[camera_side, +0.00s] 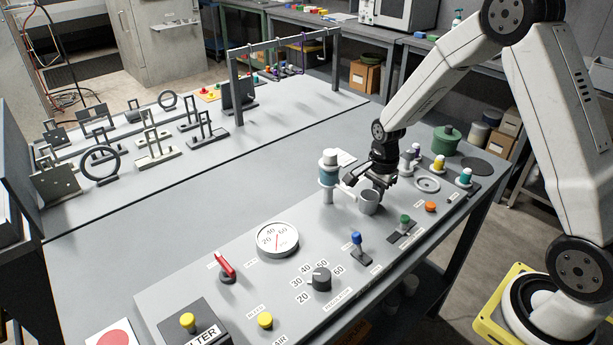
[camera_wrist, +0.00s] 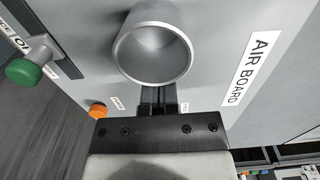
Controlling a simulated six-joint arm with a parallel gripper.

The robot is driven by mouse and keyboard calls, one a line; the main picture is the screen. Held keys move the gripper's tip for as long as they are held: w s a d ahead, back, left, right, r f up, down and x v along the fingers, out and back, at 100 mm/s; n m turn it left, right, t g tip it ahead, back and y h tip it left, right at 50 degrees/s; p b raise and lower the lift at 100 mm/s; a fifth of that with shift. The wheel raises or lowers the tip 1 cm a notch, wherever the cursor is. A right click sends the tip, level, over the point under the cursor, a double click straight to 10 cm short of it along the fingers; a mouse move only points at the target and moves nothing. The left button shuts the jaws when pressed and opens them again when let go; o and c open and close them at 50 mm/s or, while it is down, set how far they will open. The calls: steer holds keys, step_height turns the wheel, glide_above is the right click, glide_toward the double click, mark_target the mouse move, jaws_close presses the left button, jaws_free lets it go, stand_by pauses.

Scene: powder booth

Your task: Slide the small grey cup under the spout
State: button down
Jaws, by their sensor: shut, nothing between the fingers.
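The small grey cup (camera_side: 369,203) stands upright on the sloped panel in the side view. It also shows in the wrist view, its round, empty mouth (camera_wrist: 153,47) facing the camera. The spout (camera_side: 346,191) is a short white pipe from a blue-and-white upright fitting (camera_side: 328,172), just left of the cup. I cannot tell whether the cup's mouth is under the spout's end. My gripper (camera_side: 371,183) is shut and empty, low beside the cup. In the wrist view the dark fingers (camera_wrist: 158,100) are right against the cup's rim in the picture; their tips are hidden, so contact is unclear.
An orange button (camera_side: 430,206), a green-topped valve (camera_side: 405,221) and a blue-topped valve (camera_side: 357,240) stand near the cup. A round plate (camera_side: 427,184) and a green pot (camera_side: 446,140) lie beyond. A gauge (camera_side: 277,239) sits to the left.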

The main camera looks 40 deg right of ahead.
mark_target(363, 211)
steer(key=a, duration=0.5)
steer(key=shift+a, duration=0.15)
steer(key=shift+d, duration=0.8)
steer(key=d, duration=0.2)
steer(key=shift+d+r, duration=0.3)
steer(key=shift+r, duration=0.1)
step_height(363, 211, up, 9)
steer(key=shift+r, duration=0.15)
steer(key=shift+a, duration=0.2)
